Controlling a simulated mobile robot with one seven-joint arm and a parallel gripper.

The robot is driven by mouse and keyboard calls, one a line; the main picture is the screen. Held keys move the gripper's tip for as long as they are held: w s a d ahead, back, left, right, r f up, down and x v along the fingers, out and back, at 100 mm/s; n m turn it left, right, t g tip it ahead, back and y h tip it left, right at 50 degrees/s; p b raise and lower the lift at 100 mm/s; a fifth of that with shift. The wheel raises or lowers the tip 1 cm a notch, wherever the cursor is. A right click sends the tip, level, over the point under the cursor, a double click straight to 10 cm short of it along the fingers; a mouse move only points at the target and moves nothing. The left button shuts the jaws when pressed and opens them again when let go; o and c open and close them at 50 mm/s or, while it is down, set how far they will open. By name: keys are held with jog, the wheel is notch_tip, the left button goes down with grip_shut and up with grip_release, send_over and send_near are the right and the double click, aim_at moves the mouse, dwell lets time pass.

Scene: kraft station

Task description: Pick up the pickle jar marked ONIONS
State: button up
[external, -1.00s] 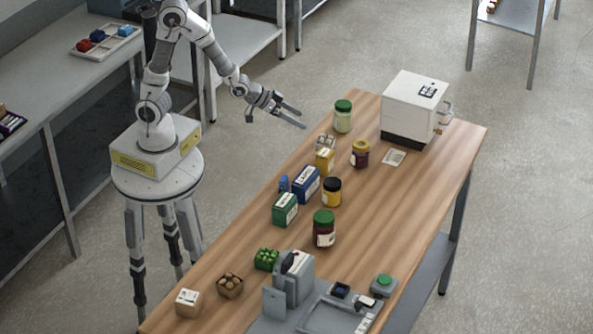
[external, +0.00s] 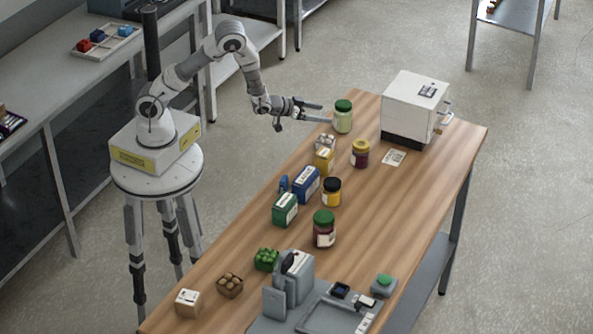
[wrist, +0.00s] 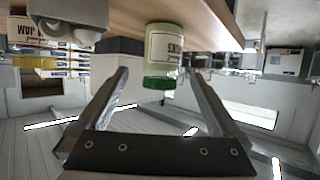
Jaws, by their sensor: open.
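The pale green jar with a green lid (external: 343,118) stands upright near the far left edge of the wooden table. It also shows in the wrist view (wrist: 164,50), upside down in the picture, with a cream label whose visible letters look like the end of ONIONS; the rest is turned away. My gripper (external: 327,113) is open and level, just left of this jar in the external view. In the wrist view its two fingers (wrist: 157,80) point towards the jar, which appears between and beyond the fingertips. I see no grip on it.
Other jars stand nearer the camera: a dark one with a yellow lid (external: 360,154), a yellow one with a black lid (external: 332,192) and a dark red one with a green lid (external: 324,230). A white machine (external: 411,106) stands right.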

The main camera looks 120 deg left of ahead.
aim_at(335, 116)
jog(key=x, duration=0.5)
jog(key=shift+f+p+x, duration=0.2)
jog(key=shift+p+x, duration=0.5)
jog(key=shift+x, duration=1.85)
jog(key=shift+s, duration=0.15)
jog(key=shift+a+r, duration=0.1)
grip_shut()
